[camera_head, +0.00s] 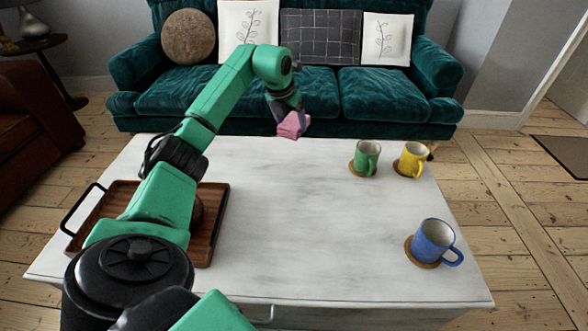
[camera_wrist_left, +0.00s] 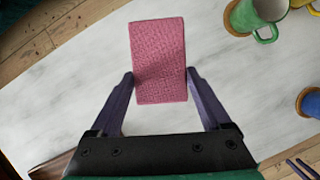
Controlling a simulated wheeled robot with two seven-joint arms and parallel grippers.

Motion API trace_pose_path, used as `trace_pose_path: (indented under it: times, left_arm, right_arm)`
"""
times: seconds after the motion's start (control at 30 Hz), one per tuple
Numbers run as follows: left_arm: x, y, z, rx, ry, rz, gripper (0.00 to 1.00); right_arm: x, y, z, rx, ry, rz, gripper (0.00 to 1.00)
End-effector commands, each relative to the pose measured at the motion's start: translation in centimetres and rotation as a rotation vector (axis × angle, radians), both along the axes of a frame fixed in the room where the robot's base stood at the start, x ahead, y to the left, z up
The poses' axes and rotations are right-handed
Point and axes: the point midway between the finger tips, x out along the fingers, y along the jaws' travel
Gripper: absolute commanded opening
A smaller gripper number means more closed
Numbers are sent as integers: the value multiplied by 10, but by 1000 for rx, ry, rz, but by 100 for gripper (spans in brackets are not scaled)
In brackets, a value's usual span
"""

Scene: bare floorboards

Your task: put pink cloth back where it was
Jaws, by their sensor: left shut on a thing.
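The pink cloth (camera_head: 292,125) is a small folded block. It is held in my left gripper (camera_head: 287,114) above the back edge of the white marble table (camera_head: 300,220). In the left wrist view the cloth (camera_wrist_left: 158,60) sticks out past the fingers of my left gripper (camera_wrist_left: 160,85), one on each side of it. The gripper is shut on it. Two dark purple prongs at the lower right corner of the left wrist view look like my right gripper (camera_wrist_left: 302,168); their state is unclear.
A wooden tray (camera_head: 218,222) lies on the left, partly hidden by my arm. On the right stand a green mug (camera_head: 366,160), a yellow mug (camera_head: 411,160) and a blue mug (camera_head: 433,241) on coasters. A teal sofa (camera_head: 290,95) is behind. The table's middle is clear.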

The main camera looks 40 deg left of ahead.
Motion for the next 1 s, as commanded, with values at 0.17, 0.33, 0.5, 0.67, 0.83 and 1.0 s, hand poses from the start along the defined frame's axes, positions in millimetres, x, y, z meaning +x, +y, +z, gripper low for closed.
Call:
trace_pose_path:
  times: [0.17, 0.33, 0.5, 0.67, 0.83, 1.0]
  left_arm:
    - [0, -1, -46, 0, 4, -3, 21]
    - [0, -1, -84, -2, 4, -5, 21]
    - [0, -1, -119, -2, 2, -4, 21]
    - [0, -1, -138, -1, 2, -4, 21]
    - [0, -1, -167, -2, 2, -4, 21]
    - [0, -1, -168, 0, 1, -4, 21]
  right_arm:
    - [-3, 2, 25, 12, -9, 9, 50]
    - [-10, 3, 51, 20, -17, 18, 50]
    - [3, 19, 38, 63, -96, 42, 50]
    - [13, 31, 28, 97, -157, 55, 50]
    - [25, 49, 14, 149, -246, 70, 50]
    - [27, 51, 15, 156, -259, 70, 50]
